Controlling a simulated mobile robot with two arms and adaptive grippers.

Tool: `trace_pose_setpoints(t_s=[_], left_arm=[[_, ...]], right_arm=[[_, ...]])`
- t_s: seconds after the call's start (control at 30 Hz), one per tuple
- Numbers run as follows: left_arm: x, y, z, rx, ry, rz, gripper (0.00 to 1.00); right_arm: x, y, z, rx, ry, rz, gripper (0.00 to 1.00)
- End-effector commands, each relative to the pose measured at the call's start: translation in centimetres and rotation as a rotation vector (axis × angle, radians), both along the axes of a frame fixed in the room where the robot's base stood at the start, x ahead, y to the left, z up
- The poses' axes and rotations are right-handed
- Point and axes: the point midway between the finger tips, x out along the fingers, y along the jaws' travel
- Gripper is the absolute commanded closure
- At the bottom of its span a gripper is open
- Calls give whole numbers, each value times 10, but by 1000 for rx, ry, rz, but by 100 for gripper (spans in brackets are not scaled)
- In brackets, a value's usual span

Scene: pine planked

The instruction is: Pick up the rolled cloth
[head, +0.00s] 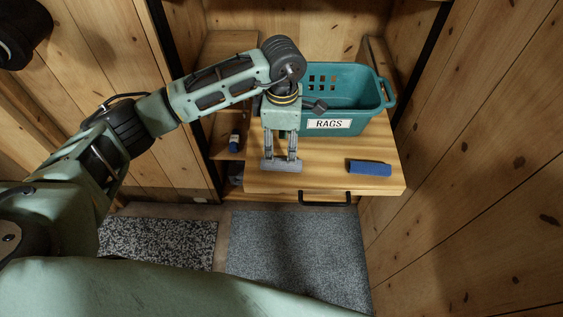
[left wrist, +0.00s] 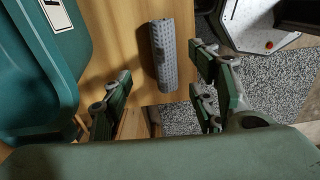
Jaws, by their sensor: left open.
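My right gripper is not in view.
A teal basket (head: 372,99) labelled RAGS stands behind my gripper on the wooden surface (head: 332,183), which has a black front handle (head: 325,204). A small blue and white item (head: 234,143) is on the left. Grey mats (head: 298,250) cover the floor. Plank walls enclose both sides.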

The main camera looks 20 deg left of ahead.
Motion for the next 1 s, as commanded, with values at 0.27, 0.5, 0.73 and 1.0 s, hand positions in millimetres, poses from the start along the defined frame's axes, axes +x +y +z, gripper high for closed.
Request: trace_pose_setpoints(t_s=[0.27,0.5,0.73,1.0], left_arm=[[-6,-1,-35,-5,7,-1,46],[-6,-1,-62,-6,2,-1,46],[-6,-1,-64,-5,1,-1,46],[-6,-1,-63,-6,1,-1,70]], right_arm=[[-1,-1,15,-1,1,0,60],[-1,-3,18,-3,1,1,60],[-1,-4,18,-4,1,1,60],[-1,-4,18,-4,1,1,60]])
